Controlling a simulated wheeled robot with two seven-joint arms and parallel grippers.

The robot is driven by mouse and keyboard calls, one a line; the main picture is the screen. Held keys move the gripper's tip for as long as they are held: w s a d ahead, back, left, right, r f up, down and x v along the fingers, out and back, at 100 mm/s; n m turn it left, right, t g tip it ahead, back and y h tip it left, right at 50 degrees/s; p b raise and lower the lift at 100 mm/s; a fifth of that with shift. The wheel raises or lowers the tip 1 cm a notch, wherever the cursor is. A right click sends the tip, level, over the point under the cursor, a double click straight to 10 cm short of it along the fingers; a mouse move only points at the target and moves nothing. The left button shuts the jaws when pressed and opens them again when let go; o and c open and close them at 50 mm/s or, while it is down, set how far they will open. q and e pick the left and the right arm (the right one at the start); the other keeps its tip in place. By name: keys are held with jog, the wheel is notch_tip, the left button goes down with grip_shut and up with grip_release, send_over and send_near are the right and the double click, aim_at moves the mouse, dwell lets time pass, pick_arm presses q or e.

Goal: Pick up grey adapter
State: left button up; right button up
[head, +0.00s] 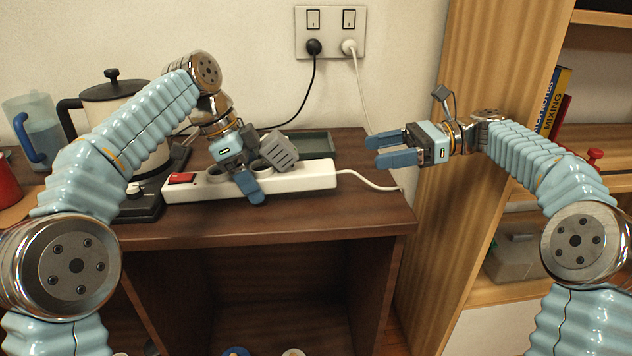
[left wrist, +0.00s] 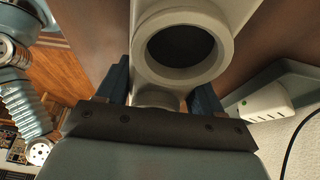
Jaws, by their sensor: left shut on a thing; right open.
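My left gripper (head: 248,180) reaches down over the white power strip (head: 310,178) and is shut on it, one blue finger against its front side. In the left wrist view the strip (left wrist: 225,12), with a round dark socket, runs between the two fingers (left wrist: 160,90). A pale grey box with a green dot (left wrist: 268,100) lies beside the strip, apart from the fingers; it may be the grey adapter, but I cannot tell. My right gripper (head: 378,149) is open and empty in the air, right of the strip.
A dark tray (head: 318,145) lies behind the strip. A kettle (head: 112,105) and a blue-handled jug (head: 38,128) stand at the left. Cords hang from the wall outlet (head: 330,33). The dark wooden top (head: 350,212) is clear at its front right.

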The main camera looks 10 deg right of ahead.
jog(key=shift+d+r, duration=0.15)
jog(key=shift+d, duration=0.2)
jog(key=g+y, duration=0.1)
jog(key=y, duration=0.1)
send_near(285, 140)
jog(key=shift+n, duration=0.4)
jog(key=a, duration=0.5)
jog(key=shift+s+a+r, duration=0.1)
jog(key=shift+s+a, duration=0.3)
jog(key=a, duration=0.5)
jog(key=shift+w+a, duration=0.25)
jog(key=shift+a, duration=0.1)
jog(key=c, duration=1.1)
